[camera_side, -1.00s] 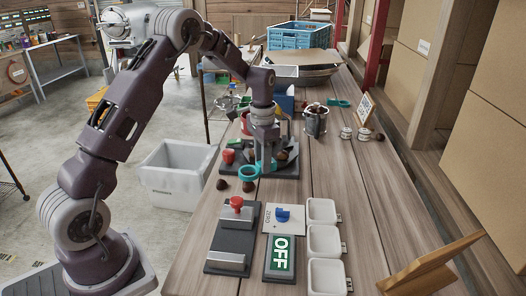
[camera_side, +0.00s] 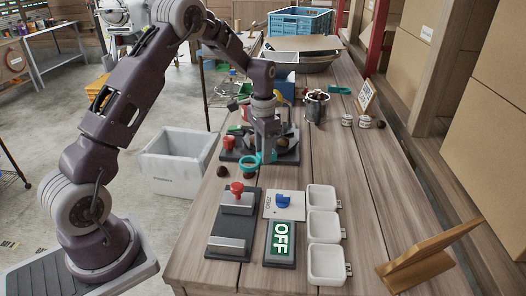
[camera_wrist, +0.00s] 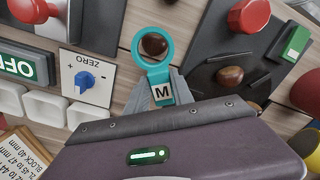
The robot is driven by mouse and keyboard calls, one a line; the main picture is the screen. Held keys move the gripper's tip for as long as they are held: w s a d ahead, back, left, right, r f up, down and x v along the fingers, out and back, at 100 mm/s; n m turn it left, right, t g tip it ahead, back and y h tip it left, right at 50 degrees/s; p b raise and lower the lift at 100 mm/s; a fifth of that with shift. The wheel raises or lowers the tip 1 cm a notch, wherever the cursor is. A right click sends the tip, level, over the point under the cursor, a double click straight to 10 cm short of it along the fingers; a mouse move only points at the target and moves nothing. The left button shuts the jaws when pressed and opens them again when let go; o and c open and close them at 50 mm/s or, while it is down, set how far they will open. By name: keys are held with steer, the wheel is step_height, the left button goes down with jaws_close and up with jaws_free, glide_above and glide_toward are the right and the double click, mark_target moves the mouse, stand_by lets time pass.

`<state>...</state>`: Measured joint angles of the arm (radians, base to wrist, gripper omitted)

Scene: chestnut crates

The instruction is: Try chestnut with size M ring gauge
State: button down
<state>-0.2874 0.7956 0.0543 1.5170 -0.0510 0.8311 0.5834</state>
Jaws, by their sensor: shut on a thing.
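My gripper (camera_wrist: 150,97) is shut on the handle of a teal ring gauge (camera_wrist: 138,54) marked M. In the wrist view a brown chestnut (camera_wrist: 155,44) shows inside the ring's opening. In the side view the ring (camera_side: 248,160) is low over the table, with a dark chestnut (camera_side: 249,173) at its near lower edge. I cannot tell whether the ring is around the chestnut or above it. Another chestnut (camera_side: 222,171) lies on the wood to the left. A further chestnut (camera_wrist: 229,76) rests on a dark base.
The dark base with a red knob (camera_side: 229,143) stands just behind my gripper. Nearer are a red-knobbed plate (camera_side: 232,222), a ZERO dial (camera_side: 283,203), an OFF panel (camera_side: 281,240) and white trays (camera_side: 325,228). A metal pot (camera_side: 316,107) and small tins stand farther right.

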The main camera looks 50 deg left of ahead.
steer(key=shift+f, duration=0.8)
stand_by(0.5)
steer(key=shift+r, duration=3.55)
